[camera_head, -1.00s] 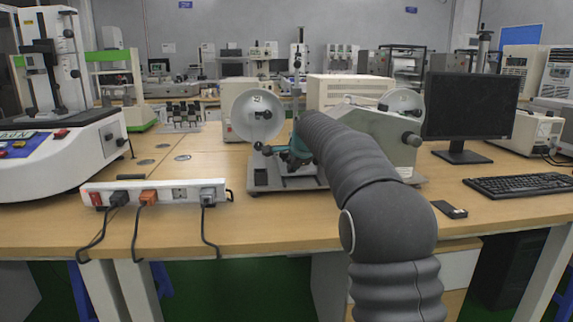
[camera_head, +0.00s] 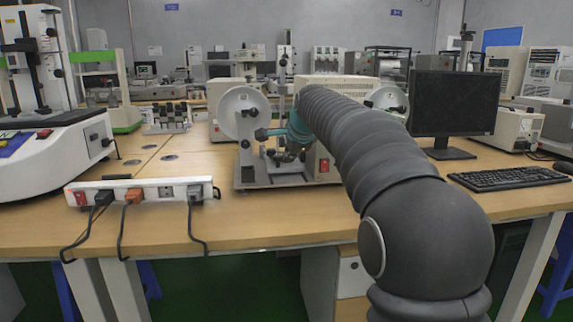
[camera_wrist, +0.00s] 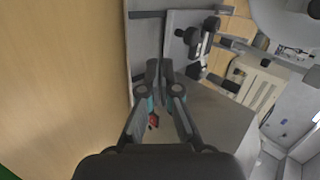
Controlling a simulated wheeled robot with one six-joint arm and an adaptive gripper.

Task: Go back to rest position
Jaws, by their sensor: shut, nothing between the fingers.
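My arm, in a dark ribbed sleeve, reaches from the lower right of the head view over the bench. My gripper (camera_head: 287,156) is small there, below the teal wrist part, in front of the testing machine (camera_head: 240,112) with white discs. In the wrist view, my gripper (camera_wrist: 159,66) has its two fingers together at the tips with nothing held between them. They hang over the machine's grey base and body, beside the bare wooden bench (camera_wrist: 65,75). The exact gap between the fingertips and the machine cannot be told.
A white power strip (camera_head: 145,190) with several cables lies near the bench's front edge. A monitor (camera_head: 453,103) and a keyboard (camera_head: 510,179) stand to the right. A large white instrument (camera_head: 58,155) fills the left.

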